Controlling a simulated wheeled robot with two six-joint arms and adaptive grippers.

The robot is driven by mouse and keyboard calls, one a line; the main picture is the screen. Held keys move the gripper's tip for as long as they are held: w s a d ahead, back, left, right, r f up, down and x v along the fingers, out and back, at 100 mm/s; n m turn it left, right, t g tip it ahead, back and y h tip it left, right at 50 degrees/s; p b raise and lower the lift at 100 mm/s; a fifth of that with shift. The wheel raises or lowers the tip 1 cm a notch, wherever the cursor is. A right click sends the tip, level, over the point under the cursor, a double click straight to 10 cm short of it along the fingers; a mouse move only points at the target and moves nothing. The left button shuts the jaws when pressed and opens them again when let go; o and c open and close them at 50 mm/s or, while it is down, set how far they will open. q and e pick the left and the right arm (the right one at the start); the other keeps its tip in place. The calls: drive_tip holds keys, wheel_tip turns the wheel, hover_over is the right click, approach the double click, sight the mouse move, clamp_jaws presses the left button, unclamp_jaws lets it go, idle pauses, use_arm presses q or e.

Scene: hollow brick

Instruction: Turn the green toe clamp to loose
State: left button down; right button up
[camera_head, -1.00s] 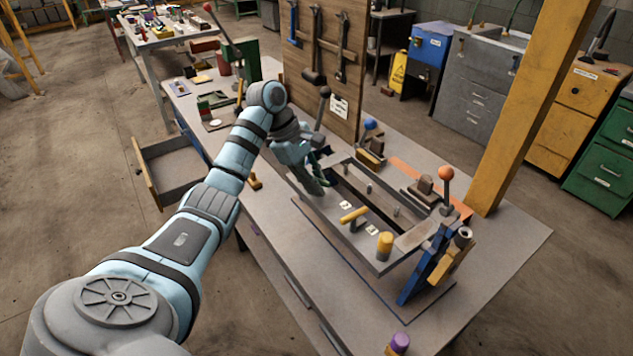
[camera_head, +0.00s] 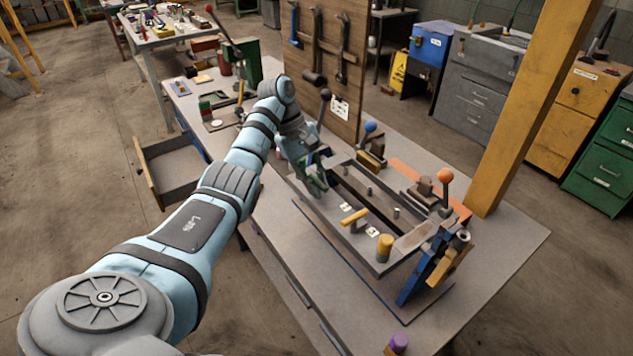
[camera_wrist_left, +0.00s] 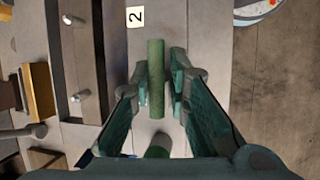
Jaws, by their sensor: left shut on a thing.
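The green toe clamp shows in the left wrist view as a green bar (camera_wrist_left: 156,80) between my fingers, with a round green end (camera_wrist_left: 157,152) nearer the camera. My left gripper (camera_wrist_left: 158,72) is shut on the bar. In the head view my left gripper (camera_head: 318,184) is at the far left end of the steel frame (camera_head: 335,222), and it largely hides the green clamp there. My right gripper is not in view.
A yellow toe clamp bar (camera_head: 354,214) and a yellow knob (camera_head: 385,246) stand on the frame's near side. An orange-ball lever (camera_head: 445,176) and a blue-ball lever (camera_head: 370,127) rise around it. A tool board (camera_head: 322,60) stands behind my gripper.

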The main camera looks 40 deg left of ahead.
use_arm(q)
drive_tip(key=shift+w+r, duration=0.1)
drive_tip(key=shift+r, duration=0.05)
drive_tip(key=c, duration=1.8)
unclamp_jaws()
drive_tip(key=shift+o, duration=1)
